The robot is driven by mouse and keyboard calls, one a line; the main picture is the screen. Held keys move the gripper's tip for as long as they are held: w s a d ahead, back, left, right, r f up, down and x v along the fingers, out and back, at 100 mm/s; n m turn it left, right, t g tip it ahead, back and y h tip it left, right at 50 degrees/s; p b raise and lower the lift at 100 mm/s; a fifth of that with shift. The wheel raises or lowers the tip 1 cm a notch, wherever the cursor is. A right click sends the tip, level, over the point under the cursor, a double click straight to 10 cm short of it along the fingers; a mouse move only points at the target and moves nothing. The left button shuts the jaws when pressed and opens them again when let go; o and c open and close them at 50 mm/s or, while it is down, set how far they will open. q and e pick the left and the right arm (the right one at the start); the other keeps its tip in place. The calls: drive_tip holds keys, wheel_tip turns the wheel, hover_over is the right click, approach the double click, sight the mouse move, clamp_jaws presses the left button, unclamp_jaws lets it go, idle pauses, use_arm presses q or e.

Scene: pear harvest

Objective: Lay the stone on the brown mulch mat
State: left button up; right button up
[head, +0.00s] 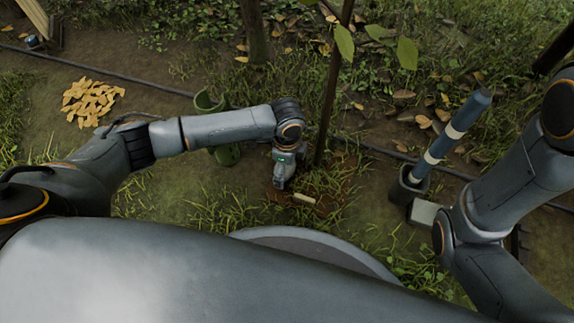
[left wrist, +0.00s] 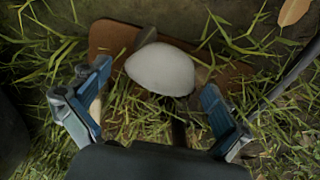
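The pale grey, rounded stone (left wrist: 160,68) shows in the left wrist view between and beyond my left fingertips, with a gap on each side. It overlaps the brown mulch mat (left wrist: 112,38); I cannot tell whether all of its underside rests on it. My left gripper (left wrist: 155,88) is open, its blue-padded fingers wide apart. In the head view the left gripper (head: 283,183) points down at the left part of the mat (head: 328,204), beside a thin trunk. The stone cannot be made out there. My right gripper is out of view; only its arm shows at the right.
A pale short piece (head: 304,197) lies by the mat. A thin trunk (head: 330,95) rises behind it. A green cylindrical container (head: 226,153) stands left of it. A banded pole (head: 452,134) leans in a dark holder at right. Yellow leaves (head: 90,100) lie far left.

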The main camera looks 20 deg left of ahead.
use_arm(q)
drive_tip(key=shift+r, duration=0.2)
wheel_tip(320, 180, up, 12)
drive_tip(key=p, duration=0.8)
drive_tip(key=shift+p, duration=0.3)
drive_tip(key=shift+f, duration=0.1)
